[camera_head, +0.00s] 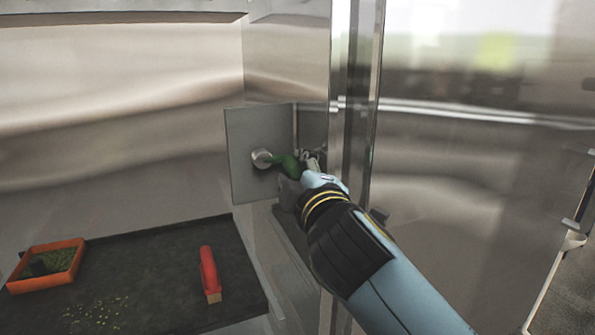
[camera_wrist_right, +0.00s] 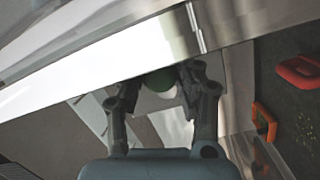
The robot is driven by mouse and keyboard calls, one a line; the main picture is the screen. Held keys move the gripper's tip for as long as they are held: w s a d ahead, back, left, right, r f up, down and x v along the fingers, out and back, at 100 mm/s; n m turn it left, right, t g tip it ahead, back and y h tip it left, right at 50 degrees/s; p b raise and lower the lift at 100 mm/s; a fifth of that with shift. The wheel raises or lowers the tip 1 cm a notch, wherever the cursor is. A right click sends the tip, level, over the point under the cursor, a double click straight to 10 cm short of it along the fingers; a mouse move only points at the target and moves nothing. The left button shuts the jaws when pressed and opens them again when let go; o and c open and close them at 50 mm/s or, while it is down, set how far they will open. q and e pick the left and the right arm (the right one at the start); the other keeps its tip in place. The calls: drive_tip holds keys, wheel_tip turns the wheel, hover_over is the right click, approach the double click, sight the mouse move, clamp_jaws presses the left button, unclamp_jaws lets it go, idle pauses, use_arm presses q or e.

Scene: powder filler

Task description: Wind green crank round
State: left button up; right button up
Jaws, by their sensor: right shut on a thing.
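The green crank (camera_head: 285,162) sticks out from a round metal hub (camera_head: 262,158) on a grey plate (camera_head: 241,180) in the head view. My right gripper (camera_head: 306,160) is at the crank's outer end, shut on it. In the right wrist view the rounded green crank end (camera_wrist_right: 160,80) sits between the two fingers of my right gripper (camera_wrist_right: 163,88). The fingers and my wrist hide part of the crank. My left gripper is in neither view.
A dark mat (camera_head: 160,270) lies at lower left. On it are an orange tray (camera_head: 76,262) with green-brown contents, a red-handled brush (camera_head: 209,272) and scattered yellow grains (camera_head: 95,312). A vertical metal post (camera_head: 352,120) stands close to my right arm. Shiny metal panels surround the crank.

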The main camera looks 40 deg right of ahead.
drive_tip(key=shift+c, duration=1)
drive_tip(key=c, duration=0.3)
drive_tip(key=shift+r+n, duration=0.2)
drive_tip(key=shift+n, duration=0.1)
drive_tip(key=shift+r+n+p, duration=0.2)
drive_tip(key=shift+n+p, duration=0.25)
drive_tip(key=shift+n, duration=0.05)
drive_tip(key=o, duration=1.1)
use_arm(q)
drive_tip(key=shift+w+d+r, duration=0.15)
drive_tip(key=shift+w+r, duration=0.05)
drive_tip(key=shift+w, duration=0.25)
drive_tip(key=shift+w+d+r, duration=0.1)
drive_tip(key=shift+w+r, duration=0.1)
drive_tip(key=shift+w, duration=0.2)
